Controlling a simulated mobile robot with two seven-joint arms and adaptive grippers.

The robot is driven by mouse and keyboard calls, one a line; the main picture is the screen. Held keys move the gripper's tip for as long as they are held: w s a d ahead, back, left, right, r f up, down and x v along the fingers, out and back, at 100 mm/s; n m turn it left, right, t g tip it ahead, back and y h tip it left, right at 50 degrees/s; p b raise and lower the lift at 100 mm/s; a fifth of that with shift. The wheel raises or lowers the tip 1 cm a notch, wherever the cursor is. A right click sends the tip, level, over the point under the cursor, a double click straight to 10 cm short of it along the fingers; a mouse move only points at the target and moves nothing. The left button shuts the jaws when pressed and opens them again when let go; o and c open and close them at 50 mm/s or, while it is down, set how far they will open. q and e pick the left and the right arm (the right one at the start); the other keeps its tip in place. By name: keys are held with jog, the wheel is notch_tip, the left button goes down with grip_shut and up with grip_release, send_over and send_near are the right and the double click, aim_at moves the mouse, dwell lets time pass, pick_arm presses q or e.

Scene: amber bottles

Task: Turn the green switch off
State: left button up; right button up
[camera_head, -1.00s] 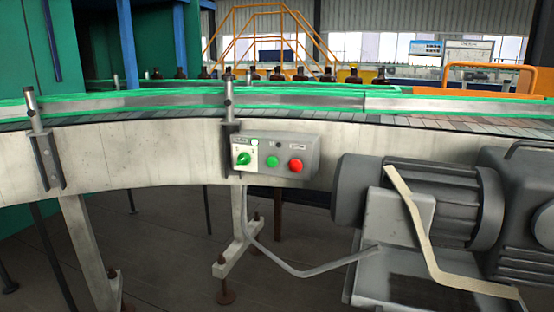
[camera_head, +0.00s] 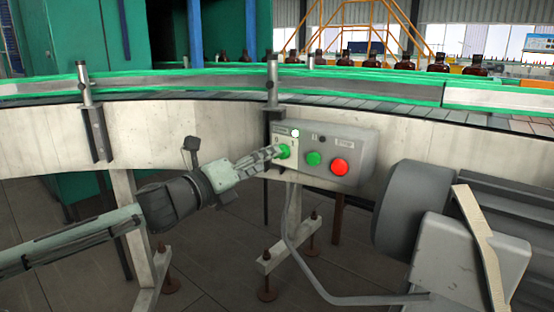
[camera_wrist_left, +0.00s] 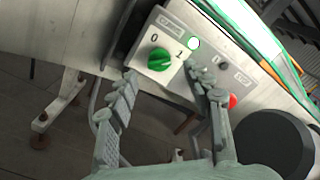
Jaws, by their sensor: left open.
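The green switch (camera_wrist_left: 159,59) is a round rotary knob on the grey control box (camera_wrist_left: 187,30), between the marks 0 and 1. In the wrist view its ridge slants, and a lit lamp (camera_wrist_left: 193,43) glows beside it. In the head view the switch (camera_head: 284,151) is partly hidden by my left gripper (camera_head: 276,153). My left gripper (camera_wrist_left: 170,82) is open, its two fingers apart on either side below the knob, with nothing between them. I cannot tell whether a fingertip touches the box. My right gripper is not in view.
A green push button (camera_head: 313,158) and a red button (camera_head: 339,167) sit right of the switch. The conveyor (camera_head: 200,115) runs behind, with brown bottles (camera_head: 475,62) beyond. A grey motor (camera_head: 408,205) stands at the right. A cable hangs below the box.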

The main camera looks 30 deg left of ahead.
pick_arm(q)
jog(key=shift+w+d+b, duration=0.15)
jog(key=shift+w+b, duration=0.15)
jog(key=shift+w, duration=1.95)
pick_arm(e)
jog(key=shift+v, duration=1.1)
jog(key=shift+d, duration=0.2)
pick_arm(q)
grip_shut()
